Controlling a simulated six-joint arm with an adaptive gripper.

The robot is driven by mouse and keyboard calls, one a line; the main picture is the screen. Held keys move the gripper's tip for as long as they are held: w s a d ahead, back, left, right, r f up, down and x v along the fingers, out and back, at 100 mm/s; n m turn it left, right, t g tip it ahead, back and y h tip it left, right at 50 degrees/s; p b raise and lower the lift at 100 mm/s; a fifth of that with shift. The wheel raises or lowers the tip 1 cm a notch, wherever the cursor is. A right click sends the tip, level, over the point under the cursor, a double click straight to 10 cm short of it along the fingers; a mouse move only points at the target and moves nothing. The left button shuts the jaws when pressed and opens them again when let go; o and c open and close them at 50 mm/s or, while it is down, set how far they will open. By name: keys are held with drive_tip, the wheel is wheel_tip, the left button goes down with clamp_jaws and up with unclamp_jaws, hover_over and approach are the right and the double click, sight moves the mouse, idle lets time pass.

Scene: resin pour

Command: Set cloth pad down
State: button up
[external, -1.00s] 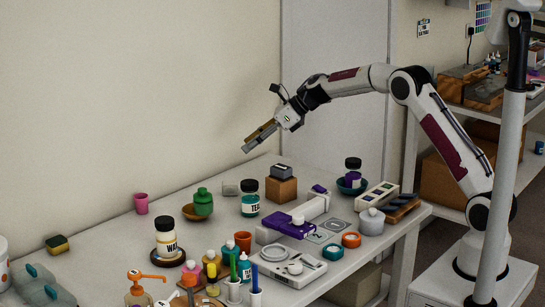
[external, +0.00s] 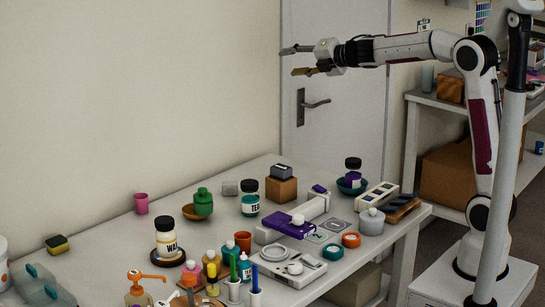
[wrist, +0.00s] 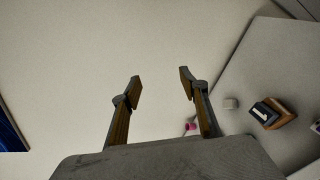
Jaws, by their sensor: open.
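My gripper (external: 289,61) is open and empty, high above the back of the table and in front of the door. In the wrist view its two fingers (wrist: 159,80) stand wide apart with only bare wall between them. I cannot single out a cloth pad for certain. A dark grey pad-like piece (external: 282,171) rests on top of a brown block (external: 281,189) at the table's back; it also shows at the right of the wrist view (wrist: 263,112). A small grey block (external: 230,188) lies to its left. My gripper touches none of these.
A teal-labelled jar (external: 250,198), a green bottle in a bowl (external: 203,202) and a pink cup (external: 141,203) stand near the back. Bottles and a white scale (external: 289,268) crowd the front. A yellow-green sponge (external: 57,244) lies far left. The air around my gripper is clear.

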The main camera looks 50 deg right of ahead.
drive_tip(key=s+d+f+m+g+h, duration=0.2)
drive_tip(key=s+d+m, duration=0.1)
drive_tip(key=s+m, duration=0.55)
drive_tip(key=s+d+f+m+g+h, duration=0.15)
drive_tip(key=s+m, duration=0.35)
drive_tip(key=s, duration=0.7)
drive_tip(key=s+a+f+m+g+y, duration=0.1)
drive_tip(key=s+a+f+m+g, duration=0.1)
drive_tip(key=s+f, duration=0.3)
drive_tip(key=s+a+f+m+g+y, duration=0.1)
drive_tip(key=s+f+m, duration=0.4)
drive_tip(key=s, duration=0.7)
drive_tip(key=s+a+f+m+g+y, duration=0.1)
drive_tip(key=s+a+f+m+g, duration=0.2)
drive_tip(key=s+f, duration=0.3)
drive_tip(key=s+a, duration=0.1)
drive_tip(key=s, duration=0.1)
drive_tip(key=shift+s+f, duration=0.15)
drive_tip(key=shift+s, duration=0.25)
